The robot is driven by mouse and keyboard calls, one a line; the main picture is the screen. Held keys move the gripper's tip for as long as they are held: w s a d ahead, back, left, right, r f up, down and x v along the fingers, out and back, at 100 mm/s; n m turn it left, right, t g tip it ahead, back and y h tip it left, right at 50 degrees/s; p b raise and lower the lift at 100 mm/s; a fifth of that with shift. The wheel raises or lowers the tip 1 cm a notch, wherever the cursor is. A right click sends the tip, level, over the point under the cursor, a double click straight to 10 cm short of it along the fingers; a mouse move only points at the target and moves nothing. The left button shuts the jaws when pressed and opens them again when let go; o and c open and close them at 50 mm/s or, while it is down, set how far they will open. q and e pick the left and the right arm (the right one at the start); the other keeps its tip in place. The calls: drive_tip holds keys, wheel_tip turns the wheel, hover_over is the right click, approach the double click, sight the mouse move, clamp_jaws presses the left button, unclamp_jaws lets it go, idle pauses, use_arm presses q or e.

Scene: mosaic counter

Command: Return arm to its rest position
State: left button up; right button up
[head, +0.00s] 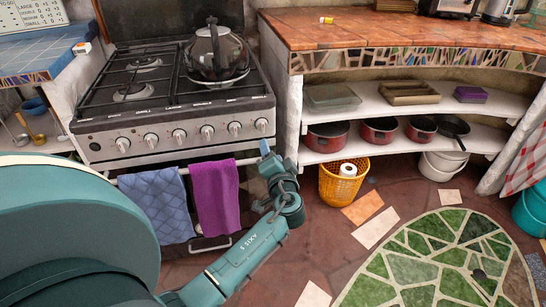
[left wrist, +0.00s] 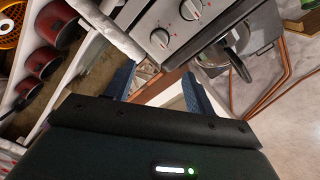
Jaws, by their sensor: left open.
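My left arm comes in from the lower left in the head view. Its left gripper (head: 265,148) points up and away, in front of the right end of the oven's towel rail, close to the gap between stove and shelves. In the left wrist view, the two blue fingers of the left gripper (left wrist: 157,85) stand apart with nothing between them. I cannot tell whether a finger touches the rail. My right gripper is in neither view.
The stove (head: 175,128) carries a dark kettle (head: 216,52). Blue (head: 158,203) and purple (head: 215,195) towels hang on its rail. Right of the gripper are shelves (head: 370,108) with red pots and a yellow basket (head: 341,184). Open floor with a green mosaic (head: 435,262) lies at lower right.

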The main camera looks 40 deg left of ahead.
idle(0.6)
use_arm(q)
drive_tip(key=s+d+f+m+h, duration=0.2)
drive_tip(key=s+d+f+h, duration=0.6)
drive_tip(key=s+d+h, duration=0.25)
drive_tip(key=s+d+r+t+h, duration=0.1)
drive_tip(key=s+d+r+h, duration=0.1)
drive_tip(key=s+d+h, duration=0.4)
drive_tip(key=s+d+r+g+p, duration=0.1)
drive_tip(key=s+d+r+p, duration=0.1)
drive_tip(key=r+p, duration=0.3)
drive_tip(key=s+d+r+n+g+p, duration=0.1)
drive_tip(key=s+r+p, duration=0.3)
drive_tip(key=p, duration=1)
drive_tip(key=shift+s+d+r, duration=0.3)
drive_tip(key=shift+d+r, duration=0.4)
drive_tip(key=shift+d, duration=0.2)
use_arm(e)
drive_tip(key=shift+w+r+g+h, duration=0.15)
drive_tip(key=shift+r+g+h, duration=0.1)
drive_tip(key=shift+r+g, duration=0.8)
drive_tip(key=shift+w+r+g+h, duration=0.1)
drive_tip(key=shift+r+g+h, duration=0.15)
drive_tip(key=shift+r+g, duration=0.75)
use_arm(q)
drive_tip(key=shift+y, duration=0.25)
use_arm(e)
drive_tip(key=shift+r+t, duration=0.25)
